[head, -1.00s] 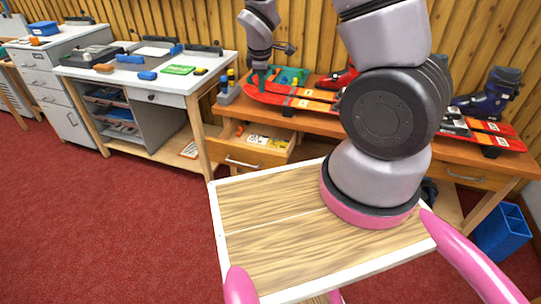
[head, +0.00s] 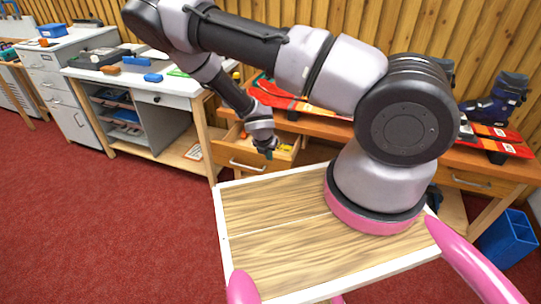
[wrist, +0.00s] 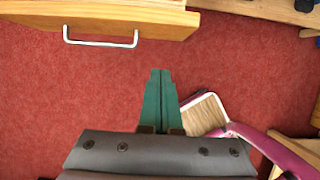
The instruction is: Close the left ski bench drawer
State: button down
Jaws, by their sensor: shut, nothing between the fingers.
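The left ski bench drawer (head: 232,153) is pulled out of the wooden bench, and small items show inside it in the head view. Its pale bar handle (head: 246,167) is on the front face. In the wrist view the drawer front (wrist: 165,22) crosses the upper left, with the handle (wrist: 100,43) below its edge. My gripper (head: 269,153) is low by the right part of the drawer front in the head view. In the wrist view its green fingers (wrist: 160,75) are together and empty, over red floor, apart from the drawer front. The arm hides part of the drawer.
The ski bench (head: 462,157) carries red skis and a blue boot (head: 498,100). Its right drawer (head: 470,180) looks shut. A grey-and-white workbench (head: 172,88) stands to the left. A blue bin (head: 508,238) is at the right. Red carpet is clear at the left front.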

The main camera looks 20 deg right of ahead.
aim_at(275, 158)
jog(key=x, duration=0.3)
jog(key=w+x, duration=0.1)
jog(key=x, duration=0.1)
jog(key=d+x, duration=0.1)
jog(key=x, duration=0.2)
jog(key=shift+w+d, duration=0.15)
jog(key=shift+w, duration=0.25)
jog(key=shift+w+d, duration=0.45)
jog(key=shift+w, duration=0.2)
jog(key=shift+d, duration=0.1)
